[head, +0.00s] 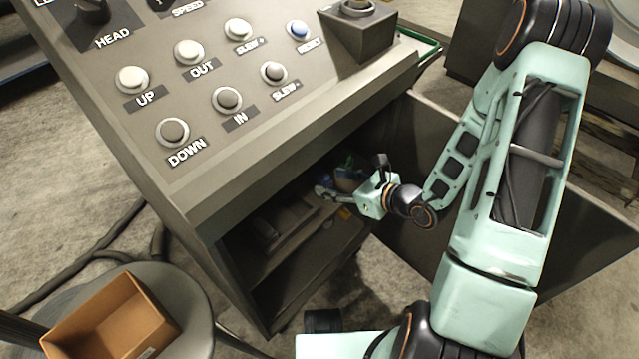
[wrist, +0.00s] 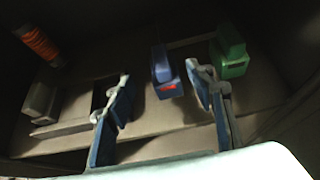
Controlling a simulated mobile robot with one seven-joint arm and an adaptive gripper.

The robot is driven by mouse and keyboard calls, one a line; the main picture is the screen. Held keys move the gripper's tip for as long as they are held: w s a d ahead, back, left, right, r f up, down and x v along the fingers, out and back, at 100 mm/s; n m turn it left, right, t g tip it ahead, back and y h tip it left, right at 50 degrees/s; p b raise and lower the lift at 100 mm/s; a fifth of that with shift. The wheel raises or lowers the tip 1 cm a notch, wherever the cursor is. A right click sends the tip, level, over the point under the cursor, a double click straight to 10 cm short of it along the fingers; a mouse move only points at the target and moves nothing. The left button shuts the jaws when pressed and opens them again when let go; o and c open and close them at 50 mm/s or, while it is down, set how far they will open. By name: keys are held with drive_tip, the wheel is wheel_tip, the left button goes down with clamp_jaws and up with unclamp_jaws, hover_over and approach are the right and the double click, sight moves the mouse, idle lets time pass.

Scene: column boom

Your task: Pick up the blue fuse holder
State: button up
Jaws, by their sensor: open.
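The blue fuse holder (wrist: 166,80) stands on the cabinet shelf in the wrist view, a blue block with a red mark on its near face. My gripper (wrist: 161,88) is open, with one blue-padded finger to the left of the holder and one to the right. The holder lies between and a little beyond the fingertips; I cannot tell whether anything touches. In the head view my gripper (head: 328,192) reaches into the open cabinet under the control panel, and the holder is hard to make out there.
A green block (wrist: 231,54) stands close to the right of the holder. A grey block (wrist: 41,102) and an orange-banded cylinder (wrist: 39,44) are at the left. The cabinet (head: 205,225) has walls and a shelf around my gripper. A brown box (head: 110,325) sits on a round stool.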

sight(320, 176)
drive_tip(key=b+x, duration=0.2)
drive_tip(key=x, duration=0.4)
drive_tip(key=shift+w+d+r, duration=0.15)
drive_tip(key=shift+w, duration=0.05)
drive_tip(key=shift+r, duration=0.1)
drive_tip(key=c, duration=1.3)
